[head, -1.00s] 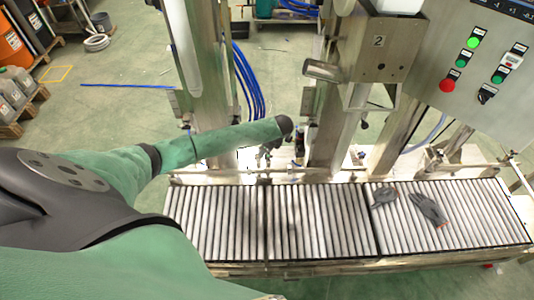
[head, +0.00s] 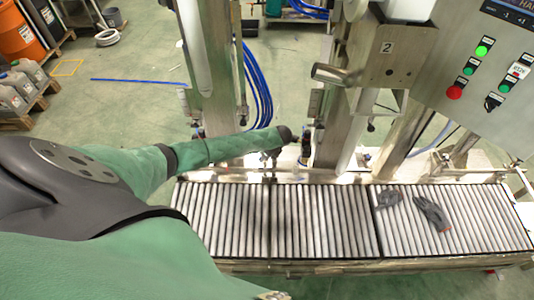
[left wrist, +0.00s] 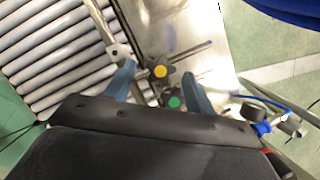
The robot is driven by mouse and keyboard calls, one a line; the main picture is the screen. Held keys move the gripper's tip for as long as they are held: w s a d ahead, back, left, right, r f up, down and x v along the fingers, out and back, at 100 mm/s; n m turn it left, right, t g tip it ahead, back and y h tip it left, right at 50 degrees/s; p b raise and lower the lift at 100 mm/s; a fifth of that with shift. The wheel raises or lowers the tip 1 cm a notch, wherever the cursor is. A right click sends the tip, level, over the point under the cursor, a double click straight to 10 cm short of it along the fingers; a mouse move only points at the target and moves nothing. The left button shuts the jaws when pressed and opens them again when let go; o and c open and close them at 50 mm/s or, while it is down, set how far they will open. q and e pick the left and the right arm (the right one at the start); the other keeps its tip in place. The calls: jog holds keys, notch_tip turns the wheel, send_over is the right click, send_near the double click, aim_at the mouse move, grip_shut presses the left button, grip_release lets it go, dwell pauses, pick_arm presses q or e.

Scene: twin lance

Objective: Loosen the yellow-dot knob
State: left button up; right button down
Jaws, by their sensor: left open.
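The yellow-dot knob (left wrist: 160,72) is a dark lobed knob with a yellow centre in the left wrist view. It sits just beyond and between the fingertips of my left gripper (left wrist: 157,72), which is open, with no visible contact. A similar knob with a green centre (left wrist: 174,101) lies right beside it, nearer the gripper palm and between the fingers. In the head view my left arm reaches over the back edge of the conveyor, and its gripper (head: 272,155) is small and partly hidden. The knobs cannot be made out there. My right gripper is not in view.
The roller conveyor (head: 325,220) runs across the front, with dark gloves (head: 430,210) on its right part. Steel posts (head: 335,125) and a control panel (head: 480,80) stand behind. In the left wrist view, a metal rod (left wrist: 192,50) and a blue fitting (left wrist: 262,128) are near the knobs.

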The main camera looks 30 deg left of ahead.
pick_arm(q)
jog(key=shift+f, duration=0.1)
jog(key=c, duration=1)
